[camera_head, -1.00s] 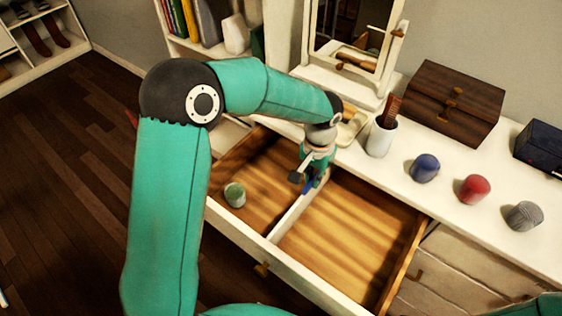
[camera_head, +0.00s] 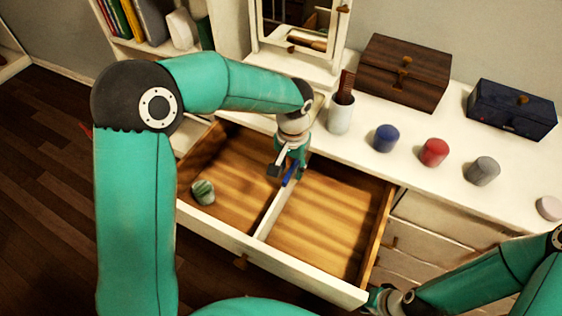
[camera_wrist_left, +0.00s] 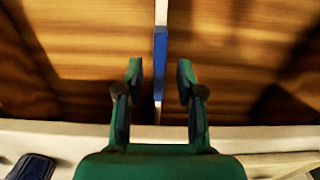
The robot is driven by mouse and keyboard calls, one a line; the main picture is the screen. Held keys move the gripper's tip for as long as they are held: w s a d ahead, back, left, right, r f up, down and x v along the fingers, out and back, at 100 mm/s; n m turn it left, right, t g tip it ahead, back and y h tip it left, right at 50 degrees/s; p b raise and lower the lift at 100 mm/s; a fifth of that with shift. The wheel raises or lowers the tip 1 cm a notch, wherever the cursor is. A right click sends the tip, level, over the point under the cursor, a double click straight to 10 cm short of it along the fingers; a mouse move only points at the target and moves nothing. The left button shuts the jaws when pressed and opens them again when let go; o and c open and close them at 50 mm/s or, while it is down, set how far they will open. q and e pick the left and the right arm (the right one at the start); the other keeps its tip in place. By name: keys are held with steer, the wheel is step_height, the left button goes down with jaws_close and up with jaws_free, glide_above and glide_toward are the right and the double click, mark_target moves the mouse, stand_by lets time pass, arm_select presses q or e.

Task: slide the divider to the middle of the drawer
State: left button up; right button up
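The drawer (camera_head: 318,284) is pulled out under the white dresser top. The white divider (camera_head: 265,219) runs front to back across it, somewhat left of the middle, with a blue part near its back end. That blue part (camera_wrist_left: 160,62) also shows in the left wrist view. My left gripper (camera_head: 288,175) is over the divider's back end. In the left wrist view its fingers (camera_wrist_left: 159,82) are apart, one on each side of the divider, with gaps. My right gripper (camera_head: 385,300) is by the drawer's front right corner; its fingers are not clear.
A green-and-white striped roll (camera_head: 203,191) lies in the drawer's left compartment; the right compartment is empty. On the dresser top stand a white cup (camera_head: 340,115), blue (camera_head: 386,138), red (camera_head: 434,152) and grey (camera_head: 482,170) rolls, and two boxes.

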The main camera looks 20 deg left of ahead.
arm_select(q)
step_height(320, 180, up, 12)
arm_select(e)
steer(key=shift+s, duration=0.1)
stand_by(0.4)
arm_select(q)
steer(key=shift+f, duration=0.1)
